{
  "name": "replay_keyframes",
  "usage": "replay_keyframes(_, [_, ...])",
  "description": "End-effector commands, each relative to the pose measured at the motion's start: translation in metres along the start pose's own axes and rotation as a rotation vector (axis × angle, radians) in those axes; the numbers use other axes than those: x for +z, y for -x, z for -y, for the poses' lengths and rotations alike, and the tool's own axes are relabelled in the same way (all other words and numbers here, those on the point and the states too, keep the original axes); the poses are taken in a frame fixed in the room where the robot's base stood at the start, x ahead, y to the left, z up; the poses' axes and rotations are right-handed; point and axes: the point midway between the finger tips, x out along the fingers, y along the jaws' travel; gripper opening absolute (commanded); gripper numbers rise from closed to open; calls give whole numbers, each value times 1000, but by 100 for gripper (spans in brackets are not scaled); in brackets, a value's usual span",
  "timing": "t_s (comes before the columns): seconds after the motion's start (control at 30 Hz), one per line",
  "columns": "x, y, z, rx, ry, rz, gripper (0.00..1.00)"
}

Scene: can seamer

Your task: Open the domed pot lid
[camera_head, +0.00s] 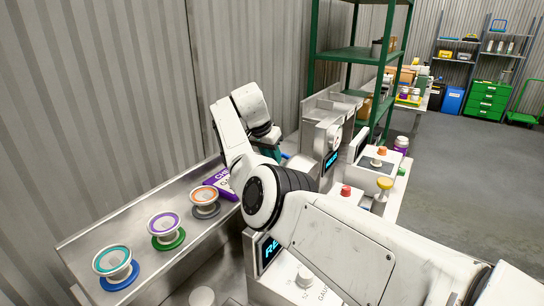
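I cannot make out a domed pot lid for certain in this view. My white arm crosses the middle of the picture, and its wrist points down at the far side of the bench. My gripper's fingers are hidden behind my arm links, so I cannot see whether they hold or touch anything. A red knob (345,190) and an orange knob (382,150) show on the equipment to the right of my arm. Whether any of these belongs to the lid is unclear.
A steel bench (80,247) runs along the corrugated wall. It carries cups with teal (112,259), purple (164,224) and orange (204,195) rims, and a purple box (220,182). A lit display (270,251) sits below my arm. Green shelving (350,55) stands behind; open floor lies right.

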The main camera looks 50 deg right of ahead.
Motion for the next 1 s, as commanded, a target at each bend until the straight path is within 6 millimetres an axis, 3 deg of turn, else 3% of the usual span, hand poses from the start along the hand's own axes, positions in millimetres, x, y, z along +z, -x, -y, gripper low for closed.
replay_keyframes(0.17, [0,0,-1,2,-1,-1,42])
replay_keyframes(0.47, [0,4,-1,2,-3,-2,42])
replay_keyframes(1.0, [0,93,0,1,-2,-1,42])
